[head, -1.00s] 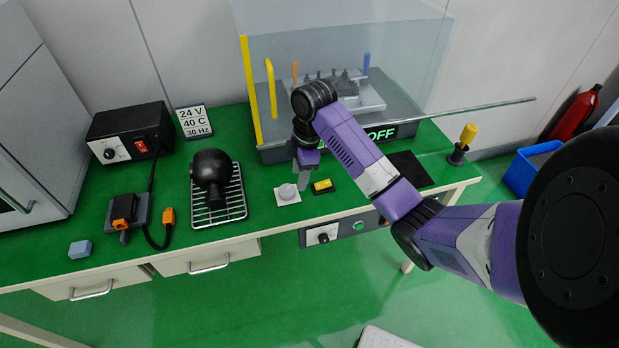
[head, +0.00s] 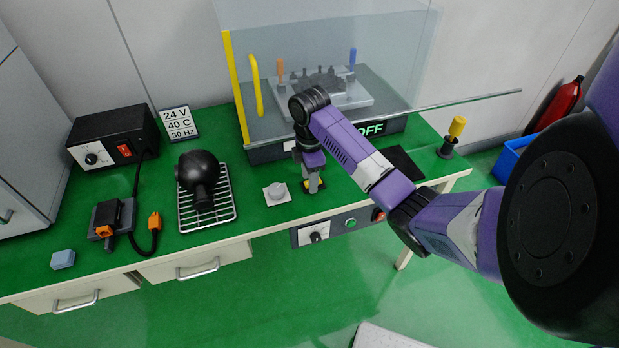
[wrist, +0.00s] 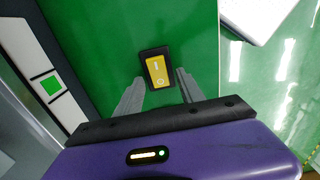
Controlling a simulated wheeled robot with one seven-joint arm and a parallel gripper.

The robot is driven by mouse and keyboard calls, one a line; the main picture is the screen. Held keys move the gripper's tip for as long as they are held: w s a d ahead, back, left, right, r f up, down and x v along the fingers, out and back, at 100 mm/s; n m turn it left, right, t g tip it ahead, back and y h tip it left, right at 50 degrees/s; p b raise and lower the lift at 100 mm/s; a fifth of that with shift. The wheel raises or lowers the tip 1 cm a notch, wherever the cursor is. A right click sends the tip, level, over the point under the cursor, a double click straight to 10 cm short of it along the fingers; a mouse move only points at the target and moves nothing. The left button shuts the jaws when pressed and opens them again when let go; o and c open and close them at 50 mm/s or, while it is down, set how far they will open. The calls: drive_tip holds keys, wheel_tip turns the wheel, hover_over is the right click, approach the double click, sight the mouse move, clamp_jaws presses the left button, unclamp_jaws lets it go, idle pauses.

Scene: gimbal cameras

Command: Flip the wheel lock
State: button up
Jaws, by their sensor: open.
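A yellow rocker switch in a black frame (wrist: 158,70), marked I and O, is set on the green bench top. No label on it shows whether it is the wheel lock. My gripper (wrist: 159,77) is open, with one finger on each side of the switch in the wrist view. In the head view, my gripper (head: 312,187) points down over the switch (head: 320,184) and hides most of it. Whether the fingers touch the switch or the bench cannot be told.
A round grey knob on a white plate (head: 277,193) is just left of my gripper. A glass-sided enclosure (head: 330,60) with an OFF display stands behind. A black pad (head: 402,163) lies to the right. A black-headed device (head: 198,172) sits on a wire rack (head: 226,212).

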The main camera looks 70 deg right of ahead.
drive_tip(key=shift+c, duration=0.3)
clamp_jaws()
drive_tip(key=shift+s+t+y+p, duration=0.15)
drive_tip(key=shift+t+y+p, duration=0.25)
drive_tip(key=shift+p, duration=0.05)
drive_tip(key=shift+s+d+t+y, duration=0.15)
drive_tip(key=shift+d+t+y, duration=0.05)
drive_tip(key=shift+t+y, duration=0.7)
drive_tip(key=shift+o, duration=0.3)
unclamp_jaws()
drive_tip(key=shift+r, duration=0.1)
